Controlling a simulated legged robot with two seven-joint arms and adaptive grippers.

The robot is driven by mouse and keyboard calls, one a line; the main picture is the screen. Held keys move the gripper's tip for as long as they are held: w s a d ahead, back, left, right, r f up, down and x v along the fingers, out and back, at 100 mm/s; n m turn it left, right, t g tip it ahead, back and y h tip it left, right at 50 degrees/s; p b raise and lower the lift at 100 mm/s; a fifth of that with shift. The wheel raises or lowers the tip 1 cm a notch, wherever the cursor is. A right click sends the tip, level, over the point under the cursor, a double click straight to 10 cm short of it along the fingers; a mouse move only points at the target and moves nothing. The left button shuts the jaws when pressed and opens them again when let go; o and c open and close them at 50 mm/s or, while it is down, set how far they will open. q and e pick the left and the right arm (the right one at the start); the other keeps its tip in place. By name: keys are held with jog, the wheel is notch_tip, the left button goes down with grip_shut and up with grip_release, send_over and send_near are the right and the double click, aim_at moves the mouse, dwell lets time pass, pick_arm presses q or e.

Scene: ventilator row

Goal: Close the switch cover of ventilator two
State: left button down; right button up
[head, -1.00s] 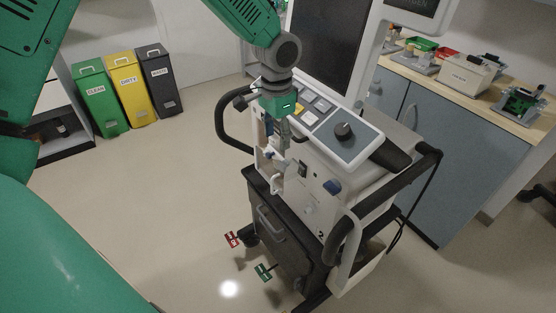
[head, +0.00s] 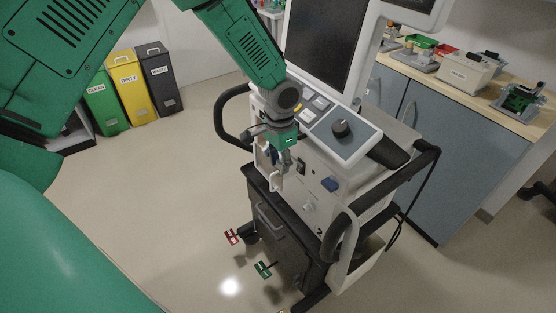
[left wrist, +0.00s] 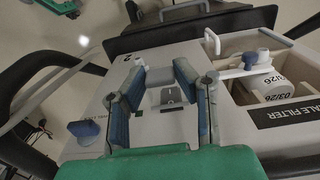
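Ventilator two (head: 320,232) stands in the middle of the head view, with a "2" low on its side. On its pale front panel, a small dark rocker switch (left wrist: 172,97) sits in a grey surround in the left wrist view. It also shows in the head view (head: 301,167). I cannot tell the switch cover's outline or how far it is open. My left gripper (head: 284,160) is over the front panel. In the left wrist view its blue-padded fingers (left wrist: 161,75) are spread, one on each side of the switch, with nothing held. Whether they touch the panel is unclear. My right gripper is out of view.
A blue knob (left wrist: 85,131) is left of the switch in the wrist view. An open filter bay (left wrist: 275,75) with a white hooked lever lies right. Black handles (head: 222,115) flank the ventilator. Bins stand back left.

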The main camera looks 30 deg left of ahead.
pick_arm(q)
jog(key=shift+w+d+r, duration=0.3)
jog(key=shift+d+r, duration=0.05)
jog(key=shift+d, duration=0.05)
jog(key=shift+a+f+t, duration=0.15)
jog(key=shift+a+t, duration=0.15)
jog(key=shift+a, duration=0.2)
jog(key=shift+s+d+f+t+b, duration=0.2)
jog(key=shift+f+t+b, duration=0.1)
jog(key=shift+t+b, duration=0.2)
jog(key=shift+s+f+t+h+b, duration=0.15)
jog(key=shift+f+t+h+b, duration=0.3)
jog(key=shift+t+b, duration=0.2)
jog(key=w+f+t+h+b, duration=0.3)
jog(key=f+t+h+b, duration=0.3)
jog(key=t+b, duration=0.9)
jog(key=shift+d+f+b, duration=0.45)
jog(key=shift+f+b, duration=0.4)
jog(key=shift+b, duration=3.5)
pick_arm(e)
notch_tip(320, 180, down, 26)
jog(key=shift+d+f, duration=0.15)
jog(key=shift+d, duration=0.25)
pick_arm(q)
jog(key=shift+w+t, duration=0.1)
jog(key=shift+t, duration=0.15)
